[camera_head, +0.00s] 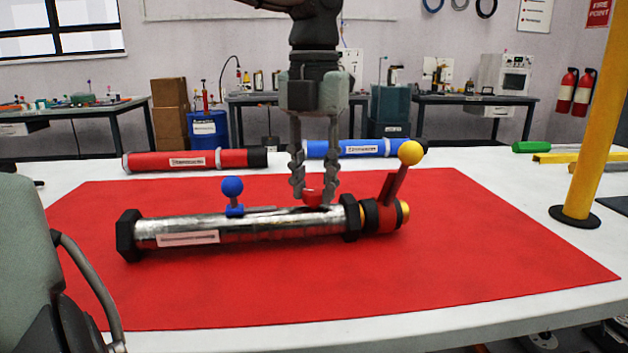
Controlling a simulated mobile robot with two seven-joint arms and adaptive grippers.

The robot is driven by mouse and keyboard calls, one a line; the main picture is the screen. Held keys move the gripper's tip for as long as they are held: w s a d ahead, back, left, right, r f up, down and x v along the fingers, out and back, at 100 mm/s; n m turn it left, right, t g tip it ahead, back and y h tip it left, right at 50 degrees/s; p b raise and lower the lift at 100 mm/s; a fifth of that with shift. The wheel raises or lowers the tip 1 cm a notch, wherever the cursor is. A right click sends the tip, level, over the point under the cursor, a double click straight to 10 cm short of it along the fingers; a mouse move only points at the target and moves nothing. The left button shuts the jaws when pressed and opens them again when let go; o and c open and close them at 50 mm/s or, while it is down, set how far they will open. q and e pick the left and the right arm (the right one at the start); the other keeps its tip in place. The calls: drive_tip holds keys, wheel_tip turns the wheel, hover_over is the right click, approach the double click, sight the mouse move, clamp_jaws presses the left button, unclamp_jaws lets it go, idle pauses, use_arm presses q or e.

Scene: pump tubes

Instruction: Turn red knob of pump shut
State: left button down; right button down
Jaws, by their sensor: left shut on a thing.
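The pump (245,229) is a silver metal tube with black hex collars, lying lengthwise on a red mat (400,290). The red knob (312,198) sits on top of the tube, right of its middle. My left gripper (314,196) points straight down from above, with its two fingers on either side of the red knob, shut on it. The fingers hide the knob's sides. A blue ball-topped knob (233,187) stands further left on the tube. A yellow ball-ended lever (410,153) rises at the right end, tilted right. My right gripper is not in view.
A red tube (188,161) and a blue tube (365,148) lie behind the mat on the white table (480,165). A yellow post (597,120) stands at the right. The mat's front and right areas are clear.

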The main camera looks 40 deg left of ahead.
sight(314, 191)
use_arm(q)
drive_tip(key=c, duration=1.2)
unclamp_jaws()
drive_tip(key=shift+r, duration=0.15)
wheel_tip(314, 191, up, 12)
drive_tip(key=shift+f, duration=0.1)
drive_tip(key=shift+s, duration=0.1)
